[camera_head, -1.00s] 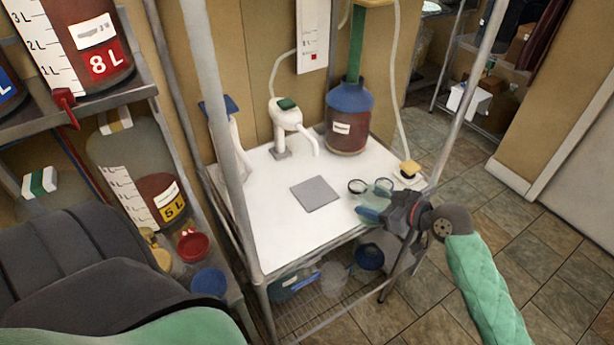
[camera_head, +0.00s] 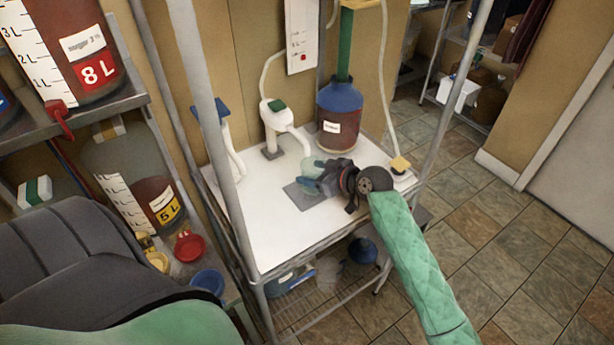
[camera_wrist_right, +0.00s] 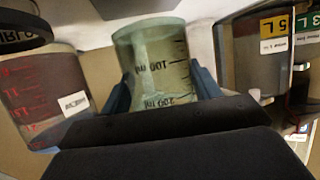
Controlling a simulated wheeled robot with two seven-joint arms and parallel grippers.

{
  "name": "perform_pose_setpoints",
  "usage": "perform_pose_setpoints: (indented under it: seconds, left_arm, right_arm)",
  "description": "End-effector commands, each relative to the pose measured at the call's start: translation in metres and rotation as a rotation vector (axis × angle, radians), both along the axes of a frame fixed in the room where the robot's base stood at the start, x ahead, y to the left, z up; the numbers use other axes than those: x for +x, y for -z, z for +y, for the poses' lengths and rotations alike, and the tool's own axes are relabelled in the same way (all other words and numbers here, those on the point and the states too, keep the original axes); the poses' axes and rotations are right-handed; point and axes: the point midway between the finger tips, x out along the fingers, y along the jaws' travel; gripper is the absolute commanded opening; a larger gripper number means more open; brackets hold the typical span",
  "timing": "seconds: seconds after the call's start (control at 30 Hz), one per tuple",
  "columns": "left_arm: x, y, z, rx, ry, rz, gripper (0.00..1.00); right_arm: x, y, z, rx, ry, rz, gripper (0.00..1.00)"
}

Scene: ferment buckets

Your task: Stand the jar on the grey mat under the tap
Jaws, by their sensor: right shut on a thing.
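The clear, pale-green jar (camera_head: 312,164) is between the fingers of my right gripper (camera_head: 315,180), near the tap's spout. In the right wrist view the jar (camera_wrist_right: 157,65) shows millilitre marks, with a blue finger on each side. The grey mat (camera_head: 294,197) lies flat on the white table, partly hidden by the gripper. The jar is over or by the mat's far edge; I cannot tell whether it touches. The white tap (camera_head: 278,118) with a green top stands behind the mat, its spout bending down to the right. My left gripper is not in view.
A blue-topped vessel (camera_head: 339,115) of dark liquid stands behind my right gripper. A white pipe-like item with a blue top (camera_head: 225,125) stands at the table's left. A metal post (camera_head: 212,100) rises in front. Shelves with large buckets (camera_head: 88,65) are at left.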

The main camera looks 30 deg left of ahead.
Motion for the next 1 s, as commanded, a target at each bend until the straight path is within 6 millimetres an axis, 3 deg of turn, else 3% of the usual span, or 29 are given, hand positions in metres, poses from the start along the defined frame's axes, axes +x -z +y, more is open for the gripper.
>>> perform_pose_setpoints:
  seconds: [0.1,0.23,0.43,0.57,0.7,1.0]
  left_arm:
    - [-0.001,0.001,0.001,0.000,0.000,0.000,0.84]
    - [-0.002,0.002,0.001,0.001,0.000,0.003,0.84]
    - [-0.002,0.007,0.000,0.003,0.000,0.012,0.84]
    - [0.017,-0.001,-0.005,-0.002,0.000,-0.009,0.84]
    - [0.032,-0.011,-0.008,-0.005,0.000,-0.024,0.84]
    - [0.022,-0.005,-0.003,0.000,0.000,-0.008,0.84]
  right_arm:
    - [0.001,-0.001,0.016,0.002,-0.001,0.001,0.35]
    - [0.002,0.000,0.024,0.001,0.000,0.001,0.35]
    - [0.002,0.017,0.024,0.000,0.001,0.002,0.35]
    - [0.002,0.033,0.024,0.000,0.001,0.003,0.35]
    - [0.002,0.035,0.024,0.001,0.001,0.000,0.35]
    - [0.002,0.037,0.024,0.000,0.000,0.001,0.35]
